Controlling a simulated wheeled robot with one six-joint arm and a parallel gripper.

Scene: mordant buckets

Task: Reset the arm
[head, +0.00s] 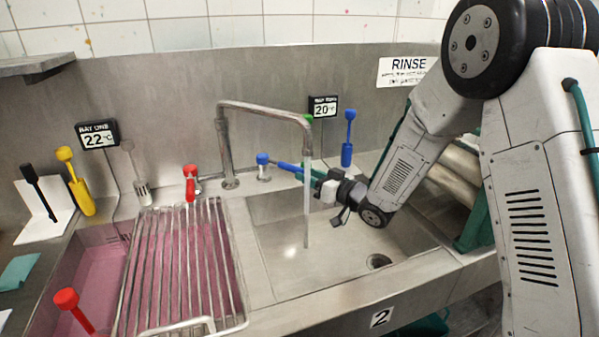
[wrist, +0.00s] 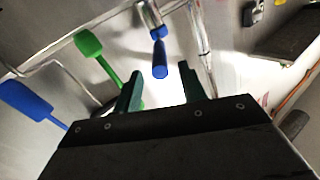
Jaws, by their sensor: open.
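My gripper (head: 312,173) is open, with green fingers, over the rinse basin beside the running spout. It also shows in the wrist view (wrist: 161,78). A blue tap lever (head: 286,166) points toward the fingers in the head view. In the wrist view the lever (wrist: 160,62) lies ahead of the gap between the fingertips. I cannot tell whether they touch it. My arm reaches in from the right of the head view.
Water (head: 306,210) runs from the bent steel spout (head: 262,108) into the basin. A steel rack (head: 180,265) lies over the pink bath at left. A blue-headed tool (head: 347,140) stands behind. Red (head: 191,183), yellow (head: 80,185) and black (head: 45,190) tools stand left.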

